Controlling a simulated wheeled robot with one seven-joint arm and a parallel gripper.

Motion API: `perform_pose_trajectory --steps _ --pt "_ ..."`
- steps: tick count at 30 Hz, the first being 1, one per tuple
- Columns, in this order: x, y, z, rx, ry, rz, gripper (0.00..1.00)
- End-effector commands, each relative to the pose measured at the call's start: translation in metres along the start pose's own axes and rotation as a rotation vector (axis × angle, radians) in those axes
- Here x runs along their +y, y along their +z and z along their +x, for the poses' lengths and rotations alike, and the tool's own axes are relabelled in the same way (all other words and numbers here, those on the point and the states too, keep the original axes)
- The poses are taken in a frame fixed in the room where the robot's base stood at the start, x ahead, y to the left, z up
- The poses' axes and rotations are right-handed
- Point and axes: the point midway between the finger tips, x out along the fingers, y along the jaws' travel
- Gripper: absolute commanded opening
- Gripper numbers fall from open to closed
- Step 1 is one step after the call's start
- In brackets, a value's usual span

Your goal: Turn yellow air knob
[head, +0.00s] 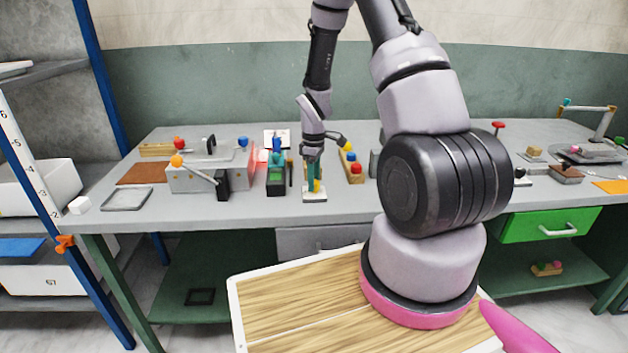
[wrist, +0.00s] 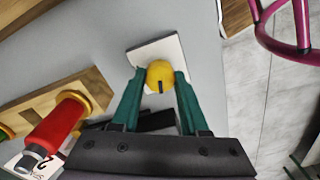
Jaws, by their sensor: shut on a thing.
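The yellow air knob (wrist: 160,75) is a round knob with a dark mark on its face. It stands on a white plate (wrist: 139,58) on the grey bench. In the wrist view, my gripper (wrist: 158,82) has its green fingers on both sides of the knob, shut on it. In the head view, my gripper (head: 316,190) points down over the white plate near the bench's front edge, with a bit of the yellow knob (head: 317,185) showing between the fingers.
A wooden block with red and yellow knobs (head: 352,167) stands just right of my gripper. A green device (head: 277,176) stands close on the left. The grey bench (head: 250,211) is bare along its front edge.

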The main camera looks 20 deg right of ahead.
Motion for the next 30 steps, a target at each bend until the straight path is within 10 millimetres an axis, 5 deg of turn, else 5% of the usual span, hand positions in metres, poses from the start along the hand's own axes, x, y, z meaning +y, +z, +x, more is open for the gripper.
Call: perform_pose_trajectory --steps 30 --pt "0.0007 -0.0003 -0.0007 0.001 0.002 0.959 0.00"
